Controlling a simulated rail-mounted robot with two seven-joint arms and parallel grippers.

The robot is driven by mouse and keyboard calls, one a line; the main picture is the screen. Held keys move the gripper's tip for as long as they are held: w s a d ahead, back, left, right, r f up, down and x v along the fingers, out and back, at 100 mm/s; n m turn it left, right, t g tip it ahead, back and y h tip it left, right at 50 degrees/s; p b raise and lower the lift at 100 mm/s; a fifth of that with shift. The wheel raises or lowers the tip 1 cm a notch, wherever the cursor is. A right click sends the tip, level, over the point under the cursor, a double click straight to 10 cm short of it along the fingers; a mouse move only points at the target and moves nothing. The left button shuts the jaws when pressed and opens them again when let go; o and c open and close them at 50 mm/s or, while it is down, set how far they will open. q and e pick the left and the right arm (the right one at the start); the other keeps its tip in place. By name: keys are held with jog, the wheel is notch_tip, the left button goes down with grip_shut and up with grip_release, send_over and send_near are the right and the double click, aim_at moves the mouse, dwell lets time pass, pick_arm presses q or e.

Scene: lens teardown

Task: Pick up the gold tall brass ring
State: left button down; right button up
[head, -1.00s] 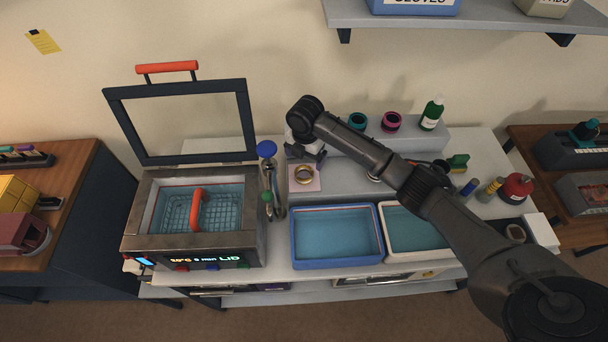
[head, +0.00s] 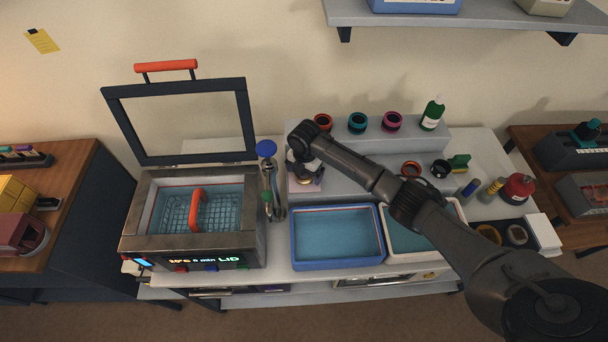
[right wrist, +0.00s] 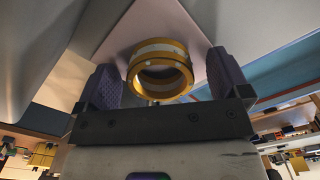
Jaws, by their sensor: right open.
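The gold tall brass ring (right wrist: 160,72) sits on a pale pink pad (right wrist: 113,40) in the right wrist view. It is a gold band with a paler stripe around it. My right gripper (head: 305,178) is over the pad in the head view and hides most or all of the ring there. In the right wrist view my right gripper's two purple-grey fingers are open, one on each side of the ring, with a visible gap at each side. Whether the fingertips reach the pad is unclear. My left gripper is not in view.
An open-lidded bath (head: 141,218) with a basket and a tap-like stand (head: 268,185) are left of the gripper. A blue-rimmed tray (head: 337,266) and a white tray (head: 450,248) lie in front. Red (head: 323,121), teal (head: 357,123) and magenta (head: 392,122) rings stand on the raised step behind.

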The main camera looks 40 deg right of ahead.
jog(key=c, duration=1)
jog(key=shift+r, duration=0.2)
